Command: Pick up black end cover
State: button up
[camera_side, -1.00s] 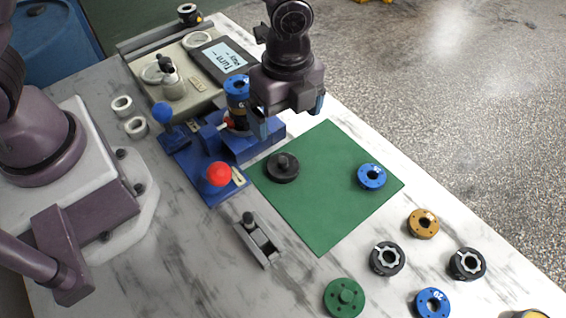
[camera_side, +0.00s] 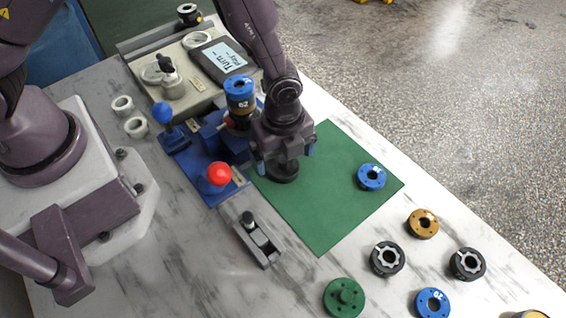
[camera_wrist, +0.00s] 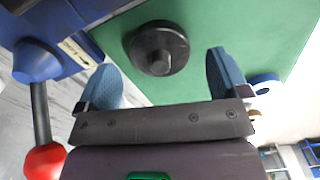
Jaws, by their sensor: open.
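The black end cover (camera_side: 284,176) is a round disc with a raised centre boss. It lies on the green mat (camera_side: 322,222), and my gripper hides part of it in the side view. In the wrist view the black end cover (camera_wrist: 160,48) shows whole, boss facing the camera. My gripper (camera_side: 283,160) is above it, pointing down. In the wrist view my gripper (camera_wrist: 165,80) has its two blue fingers wide apart, one on each side of the cover's line, with nothing between them. The fingers look apart from the cover.
A blue fixture with a red-knobbed lever (camera_side: 218,175) stands close left of my gripper. A stacked blue-topped part (camera_side: 239,95) sits behind it. A blue ring (camera_side: 371,177) lies on the mat's right. Several round parts and a small clamp (camera_side: 258,241) lie on the marble table nearer the front.

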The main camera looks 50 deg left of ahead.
aim_at(284, 160)
jog(key=shift+f, duration=0.9)
jog(key=shift+c, duration=0.3)
jog(key=c, duration=1)
jog(key=shift+c, duration=0.2)
jog(key=shift+r, duration=0.1)
notch_tip(284, 160, up, 10)
jog(key=shift+f, duration=0.1)
